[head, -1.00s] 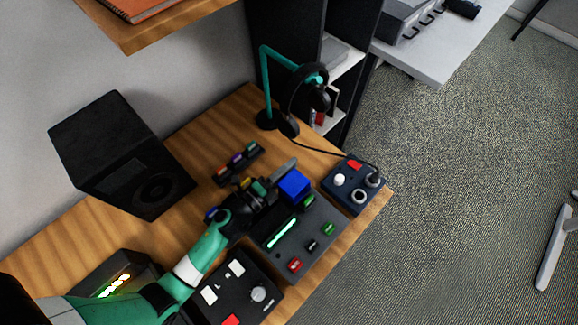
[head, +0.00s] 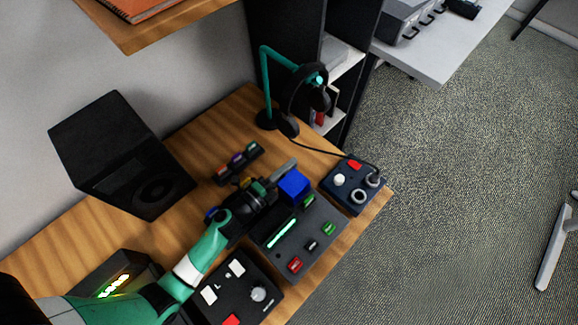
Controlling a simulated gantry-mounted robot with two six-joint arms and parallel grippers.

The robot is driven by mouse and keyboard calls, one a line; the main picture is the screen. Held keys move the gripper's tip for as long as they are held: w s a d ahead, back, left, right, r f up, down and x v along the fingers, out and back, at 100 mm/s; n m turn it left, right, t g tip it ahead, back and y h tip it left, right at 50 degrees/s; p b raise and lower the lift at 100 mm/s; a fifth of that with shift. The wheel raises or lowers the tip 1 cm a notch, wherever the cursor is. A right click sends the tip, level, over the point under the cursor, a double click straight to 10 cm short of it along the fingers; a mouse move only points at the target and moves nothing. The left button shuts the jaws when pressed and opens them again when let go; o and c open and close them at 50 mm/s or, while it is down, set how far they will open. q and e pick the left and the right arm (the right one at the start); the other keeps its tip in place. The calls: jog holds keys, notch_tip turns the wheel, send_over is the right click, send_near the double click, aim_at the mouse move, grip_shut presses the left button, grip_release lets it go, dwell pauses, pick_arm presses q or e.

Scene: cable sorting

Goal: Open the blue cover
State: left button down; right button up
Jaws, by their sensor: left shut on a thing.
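The blue cover (head: 294,186) is a small bright blue box shape at the upper end of a dark control panel (head: 285,254). My left gripper (head: 275,180) is at the cover's left side, with its fingers close against it. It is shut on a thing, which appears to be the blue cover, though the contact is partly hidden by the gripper. What lies under the cover is hidden. My right gripper is not in view.
The panel carries a lit green strip (head: 281,233) and several red, green and black switches. A blue box with knobs (head: 350,184) stands to the right. A black box (head: 237,290) is in front, a speaker (head: 122,155) at left, and a headphone stand (head: 267,85) behind.

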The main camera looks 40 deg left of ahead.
pick_arm(q)
jog(key=shift+d+r+m+p, duration=0.5)
jog(key=shift+r+m+p, duration=0.1)
jog(key=shift+r, duration=0.2)
jog(key=c, duration=0.7)
grip_release()
jog(key=s+p, duration=0.1)
jog(key=s, duration=1)
jog(key=shift+s, duration=0.35)
